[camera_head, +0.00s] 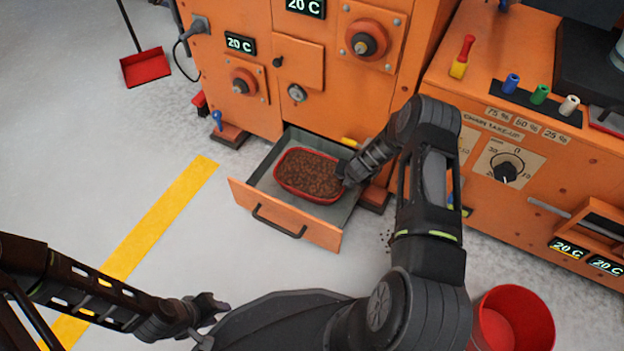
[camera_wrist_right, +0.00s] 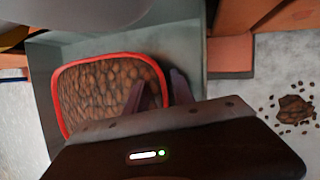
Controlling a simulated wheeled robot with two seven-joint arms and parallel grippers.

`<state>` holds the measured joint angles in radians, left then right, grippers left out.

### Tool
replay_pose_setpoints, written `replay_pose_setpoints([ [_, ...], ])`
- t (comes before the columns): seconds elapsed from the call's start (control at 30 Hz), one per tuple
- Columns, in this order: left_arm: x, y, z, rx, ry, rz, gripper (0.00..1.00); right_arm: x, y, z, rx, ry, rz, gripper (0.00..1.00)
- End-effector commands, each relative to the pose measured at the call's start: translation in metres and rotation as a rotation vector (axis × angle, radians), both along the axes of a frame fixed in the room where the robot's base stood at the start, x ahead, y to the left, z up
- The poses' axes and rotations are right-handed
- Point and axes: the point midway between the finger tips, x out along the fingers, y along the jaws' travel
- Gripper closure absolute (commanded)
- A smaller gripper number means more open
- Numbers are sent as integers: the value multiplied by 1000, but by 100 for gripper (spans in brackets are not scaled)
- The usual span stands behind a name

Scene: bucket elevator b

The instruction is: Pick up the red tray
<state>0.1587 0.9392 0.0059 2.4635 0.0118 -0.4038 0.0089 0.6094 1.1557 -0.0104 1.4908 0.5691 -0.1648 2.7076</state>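The red tray (camera_head: 280,179), full of brown pellets, sits inside an open drawer (camera_head: 238,193) of the orange machine. My right gripper (camera_head: 345,174) is at the tray's right edge. In the right wrist view the red tray (camera_wrist_right: 60,100) shows below the fingers of my right gripper (camera_wrist_right: 160,90). These fingers are apart, one over the pellets and one beyond the rim, with the rim between them. Whether they touch it is hidden. My left gripper (camera_head: 218,307) is low at the left, away from the drawer, and its fingers are too small to read.
The drawer's orange front (camera_head: 285,215) has a dark handle. A red bucket (camera_head: 512,320) stands at the lower right, and pellets (camera_wrist_right: 294,110) lie spilled on the floor right of the drawer. An orange control console (camera_head: 540,160) stands at the right.

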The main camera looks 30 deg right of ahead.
Motion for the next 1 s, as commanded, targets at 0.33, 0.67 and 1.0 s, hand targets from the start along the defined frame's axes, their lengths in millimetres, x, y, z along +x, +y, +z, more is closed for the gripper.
replay_pose_setpoints([
  [0.33, 0, 0, 0, 0, 0, 0, 65, 0, 0, 0, 0, 0, 0, 87],
  [0.67, 0, 0, 0, 0, 0, 0, 65, 0, -1, 0, -1, 0, -1, 100],
  [1.0, 0, 0, 0, 0, 0, 0, 65, 0, 0, 0, -1, -1, 0, 100],
])
